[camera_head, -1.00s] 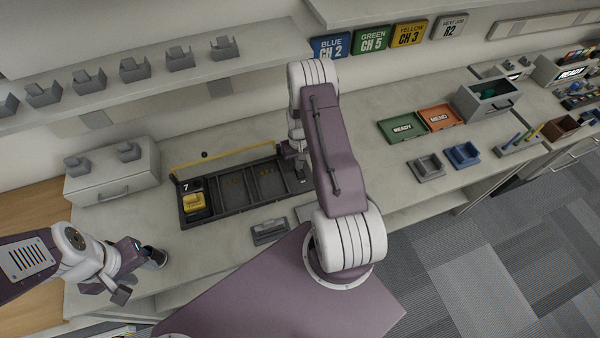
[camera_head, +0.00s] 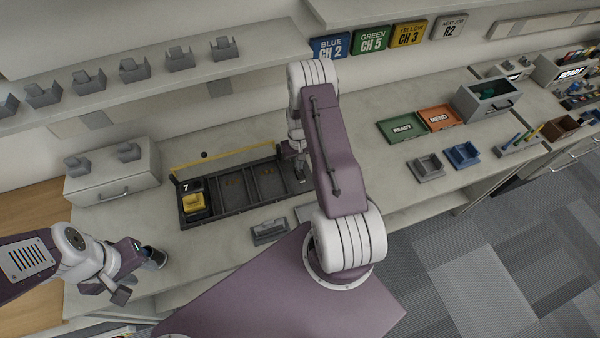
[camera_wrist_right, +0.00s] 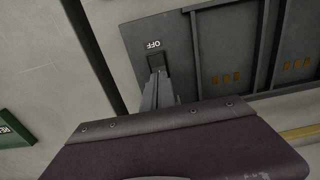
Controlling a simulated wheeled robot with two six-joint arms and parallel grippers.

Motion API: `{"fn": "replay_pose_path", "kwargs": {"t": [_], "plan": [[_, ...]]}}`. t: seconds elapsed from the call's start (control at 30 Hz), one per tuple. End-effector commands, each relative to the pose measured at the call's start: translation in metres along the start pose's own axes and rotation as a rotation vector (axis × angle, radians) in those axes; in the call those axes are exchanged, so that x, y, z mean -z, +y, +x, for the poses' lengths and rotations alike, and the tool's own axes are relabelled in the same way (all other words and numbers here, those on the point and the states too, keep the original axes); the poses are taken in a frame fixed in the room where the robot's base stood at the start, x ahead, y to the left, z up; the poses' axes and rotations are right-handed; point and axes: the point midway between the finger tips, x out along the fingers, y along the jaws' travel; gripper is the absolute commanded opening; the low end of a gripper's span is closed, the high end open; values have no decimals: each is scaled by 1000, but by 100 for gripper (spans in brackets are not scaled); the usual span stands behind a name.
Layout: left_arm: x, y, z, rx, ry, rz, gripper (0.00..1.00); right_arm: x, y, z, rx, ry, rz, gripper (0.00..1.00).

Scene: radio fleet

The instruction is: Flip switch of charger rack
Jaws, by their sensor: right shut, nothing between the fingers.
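The charger rack (camera_head: 225,213) is a dark grey tray with several bays, lying on the counter. A yellow radio (camera_head: 195,203) sits in its left bay, marked 7. In the right wrist view, the rack's end panel (camera_wrist_right: 183,75) carries a small dark switch (camera_wrist_right: 155,62) beside a label reading OFF, seen upside down. My right gripper (camera_wrist_right: 157,88) is shut and empty, its tips at the switch's near edge; I cannot tell whether they touch. In the head view it is at the rack's right end (camera_head: 300,167), partly hidden by my arm. My left gripper (camera_head: 150,258) is over the counter's front left; its opening is unclear.
A yellow bar (camera_head: 222,157) runs along the rack's back edge. A grey drawer box (camera_head: 112,178) stands to the left, and a small grey holder (camera_head: 270,231) lies in front. Green (camera_head: 402,128) and orange (camera_head: 440,118) trays lie to the right. A shelf (camera_head: 150,88) overhangs the back.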

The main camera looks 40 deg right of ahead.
Motion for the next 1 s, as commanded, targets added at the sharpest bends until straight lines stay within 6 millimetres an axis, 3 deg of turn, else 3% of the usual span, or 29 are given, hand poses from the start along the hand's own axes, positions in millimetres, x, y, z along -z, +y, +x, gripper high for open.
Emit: {"fn": "replay_pose_path", "kwargs": {"t": [1.0], "plan": [[-1, 0, 7, 0, 0, 0, 36, 0, 0, 8, 0, 0, 0, 0]]}}
